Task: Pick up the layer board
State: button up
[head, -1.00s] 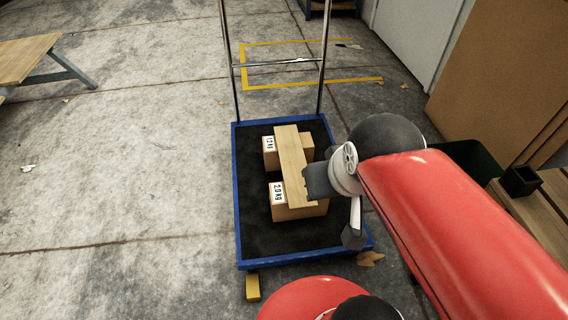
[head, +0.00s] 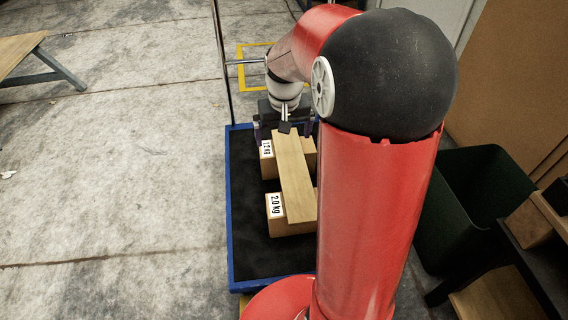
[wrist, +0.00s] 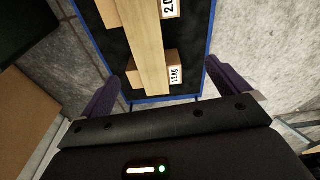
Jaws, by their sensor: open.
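The layer board (head: 293,172) is a pale wooden plank lying across two cardboard boxes on a cart. The far box (head: 267,159) is marked 1.2 kg and the near box (head: 276,221) 2.0 kg. In the head view my gripper (head: 284,127) is at the board's far end, partly hidden by my red arm. In the wrist view the board (wrist: 146,50) runs away from between the two purple fingers of my gripper (wrist: 172,90). The fingers are spread wide and hold nothing. I cannot tell how high they are above the board.
The blue-rimmed cart (head: 231,210) has a dark mat and an upright metal handle (head: 222,60) at its far end, close to my gripper. A dark green bin (head: 470,205) stands at the right. A wooden bench (head: 20,55) is at the far left. The floor on the left is clear.

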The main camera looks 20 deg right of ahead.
jog(key=m+g+b, duration=0.1)
jog(key=b, duration=0.1)
send_over(293, 168)
jog(key=s+a, duration=0.1)
notch_tip(293, 168, down, 12)
jog(key=f, duration=0.2)
jog(key=f+b, duration=0.1)
jog(key=f, duration=0.1)
jog(key=shift+d+g, duration=0.2)
jog(key=shift+g, duration=0.1)
jog(key=f, duration=0.1)
jog(key=f+b, duration=0.1)
jog(key=f, duration=0.1)
jog(key=w+f, duration=0.1)
jog(key=f, duration=0.1)
jog(key=shift+d+f, duration=0.1)
jog(key=shift+d, duration=0.2)
jog(key=c, duration=1)
jog(key=shift+o, duration=0.2)
